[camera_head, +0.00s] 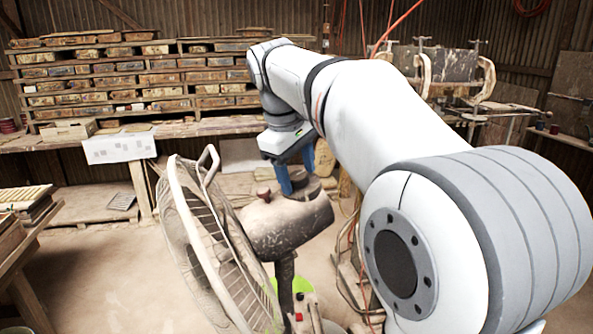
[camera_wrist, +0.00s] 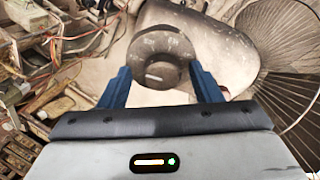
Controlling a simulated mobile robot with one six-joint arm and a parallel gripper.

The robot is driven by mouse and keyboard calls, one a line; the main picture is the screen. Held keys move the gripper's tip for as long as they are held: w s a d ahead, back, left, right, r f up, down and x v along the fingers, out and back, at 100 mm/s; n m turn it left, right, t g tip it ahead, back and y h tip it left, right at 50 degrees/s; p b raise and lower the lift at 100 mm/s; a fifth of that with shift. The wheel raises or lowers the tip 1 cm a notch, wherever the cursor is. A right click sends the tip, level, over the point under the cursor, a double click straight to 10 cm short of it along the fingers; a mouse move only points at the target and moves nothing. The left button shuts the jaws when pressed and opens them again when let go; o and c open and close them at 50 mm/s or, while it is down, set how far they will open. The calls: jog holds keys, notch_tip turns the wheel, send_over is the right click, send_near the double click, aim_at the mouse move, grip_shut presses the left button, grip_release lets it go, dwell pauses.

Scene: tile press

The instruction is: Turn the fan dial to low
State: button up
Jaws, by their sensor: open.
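The fan (camera_head: 290,222) stands on the floor in the head view, its wire cage (camera_head: 205,240) facing left. Its dusty motor housing also shows in the wrist view (camera_wrist: 225,50), with the cage at right. The round grey dial (camera_wrist: 158,55) is on the housing. It has worn lettering on its face, too unclear to read surely, and a pale line near its lower edge. My gripper (camera_wrist: 162,82) is open, its blue fingers on the left and right of the dial. Whether they touch it I cannot tell. In the head view my gripper (camera_head: 291,186) is over the rear of the housing.
A small reddish knob (camera_head: 263,193) stands on the housing top. Shelves of tile moulds (camera_head: 140,75) and a bench (camera_head: 190,128) are at the back. A wooden table (camera_head: 28,240) is at left. Hoses hang near the fan's right side. The floor at front left is clear.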

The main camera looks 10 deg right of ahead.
jog(key=c, duration=1)
jog(key=shift+m, duration=0.4)
jog(key=m, duration=0.3)
jog(key=shift+m+h, duration=0.3)
jog(key=shift+a+m+h+b, duration=0.1)
jog(key=shift+m+h+b, duration=0.25)
jog(key=shift+m, duration=1.85)
jog(key=shift+r, duration=0.1)
jog(key=o, duration=1)
